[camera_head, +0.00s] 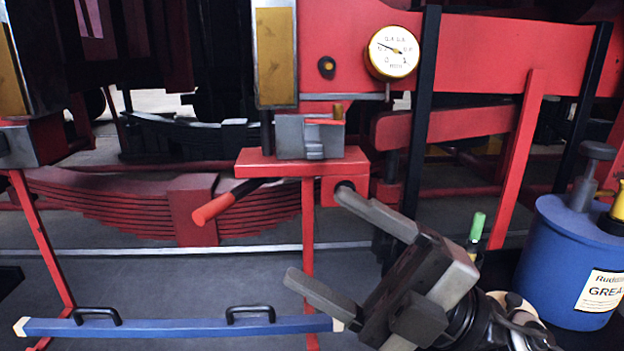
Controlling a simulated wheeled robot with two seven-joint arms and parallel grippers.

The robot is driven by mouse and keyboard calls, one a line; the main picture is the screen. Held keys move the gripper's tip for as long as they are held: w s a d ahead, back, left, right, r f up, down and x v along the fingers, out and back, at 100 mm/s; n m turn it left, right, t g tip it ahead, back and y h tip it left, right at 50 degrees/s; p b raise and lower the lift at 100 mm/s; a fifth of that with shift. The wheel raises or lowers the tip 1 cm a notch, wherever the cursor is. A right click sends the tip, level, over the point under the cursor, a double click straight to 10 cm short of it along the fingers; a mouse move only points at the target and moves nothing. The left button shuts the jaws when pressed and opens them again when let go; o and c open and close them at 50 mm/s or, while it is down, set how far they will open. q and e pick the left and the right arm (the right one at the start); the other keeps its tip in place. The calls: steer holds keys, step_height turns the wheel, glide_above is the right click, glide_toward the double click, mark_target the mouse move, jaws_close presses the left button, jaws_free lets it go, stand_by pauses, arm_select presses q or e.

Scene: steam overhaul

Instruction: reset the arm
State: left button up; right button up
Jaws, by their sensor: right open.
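My right gripper (348,243) shows in the lower middle of the head view, its arm coming in from the lower right. Its two grey fingers are spread apart with nothing between them. The upper fingertip appears close to the black knob below the red bracket; I cannot tell whether they touch. My left gripper is not in view.
A red-handled lever (212,208) slants from the red bracket (265,163). A blue bar with black handles (180,326) lies across the lower left. A blue grease drum (560,262) stands at right. A round gauge (393,52) is on the red frame above.

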steer(key=w+d+f+m+t+h, duration=0.4)
steer(key=d+m+t+h, duration=0.3)
steer(key=m, duration=0.4)
steer(key=w+d+f+m+t+h, duration=0.3)
steer(key=w+d+m+t+h, duration=0.15)
steer(key=m+t+h, duration=0.5)
steer(key=s+d+f+m+g+h, duration=0.1)
steer(key=d+f+m+g+h, duration=0.2)
steer(key=f, duration=0.3)
steer(key=s+d+f+m+g+h, duration=0.1)
steer(key=d+f+m+g+h, duration=0.1)
steer(key=f+m+g+h, duration=0.3)
steer(key=s+d+f+g+y, duration=0.2)
steer(key=s+f+g, duration=0.9)
steer(key=s+f, duration=0.75)
steer(key=w+a+f+t+y, duration=0.2)
steer(key=w+a+f+t, duration=0.3)
steer(key=w+f+t, duration=0.1)
steer(key=shift+a+f+t, duration=0.3)
steer(key=shift+f+t, duration=0.25)
steer(key=shift+f, duration=0.4)
